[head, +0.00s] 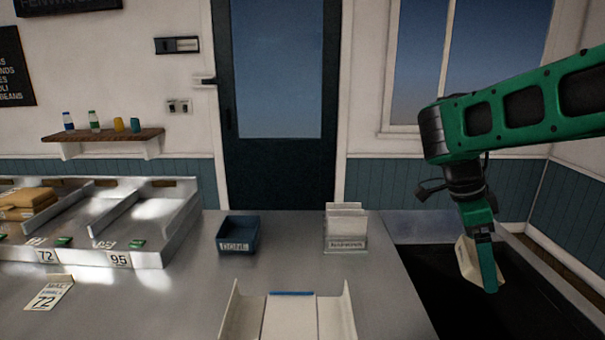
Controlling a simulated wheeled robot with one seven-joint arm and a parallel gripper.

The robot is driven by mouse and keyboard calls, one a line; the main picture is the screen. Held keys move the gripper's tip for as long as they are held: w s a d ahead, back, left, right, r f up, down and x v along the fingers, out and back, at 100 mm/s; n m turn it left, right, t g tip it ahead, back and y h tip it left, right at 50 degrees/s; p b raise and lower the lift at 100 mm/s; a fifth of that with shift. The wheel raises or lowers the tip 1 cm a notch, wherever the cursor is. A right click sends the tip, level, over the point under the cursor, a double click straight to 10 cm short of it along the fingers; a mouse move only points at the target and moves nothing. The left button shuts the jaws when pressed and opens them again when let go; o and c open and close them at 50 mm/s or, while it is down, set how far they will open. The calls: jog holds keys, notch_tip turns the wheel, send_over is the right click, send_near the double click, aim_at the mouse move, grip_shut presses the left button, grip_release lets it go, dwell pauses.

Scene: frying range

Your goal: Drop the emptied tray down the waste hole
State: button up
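My gripper (487,268) hangs pointing down at the right, beyond the counter's right edge. A small cream tray (466,259) is at its fingers, tilted on its side, and the gripper looks shut on it. The green finger hides part of the tray. The tray is above a dark area (463,310) to the right of the steel counter. I cannot tell whether this dark area is the waste hole; no rim or label shows there.
The steel counter (190,305) holds a blue DONE bin (238,235), a white card holder (346,228) and a cream open-ended holder (290,315) at the front. Metal compartments (110,215) with price tags stand at the left. The counter's middle is clear.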

jog(key=shift+d+r+y, duration=0.1)
jog(key=shift+y, duration=0.5)
jog(key=shift+h, duration=0.5)
jog(key=shift+a+f+g+h, duration=0.15)
jog(key=shift+f+g+h, duration=0.2)
jog(key=shift+h, duration=0.75)
jog(key=shift+a+f+g+h, duration=0.1)
jog(key=shift+f+g+h, duration=0.25)
jog(key=shift+h, duration=0.75)
jog(key=shift+r, duration=1.45)
notch_tip(320, 180, down, 3)
jog(key=shift+d, duration=0.1)
jog(key=shift+r+y, duration=0.3)
jog(key=shift+y, duration=0.1)
jog(key=shift+d+r+t+y, duration=0.1)
jog(key=shift+r+t+y, duration=0.15)
jog(key=shift+y, duration=0.45)
jog(key=shift+r+t+y, duration=0.1)
jog(key=shift+t+y, duration=0.25)
jog(key=shift+y, duration=0.35)
jog(key=shift+d+r+t+y, duration=0.15)
jog(key=shift+t+y, duration=0.15)
jog(key=shift+y, duration=0.6)
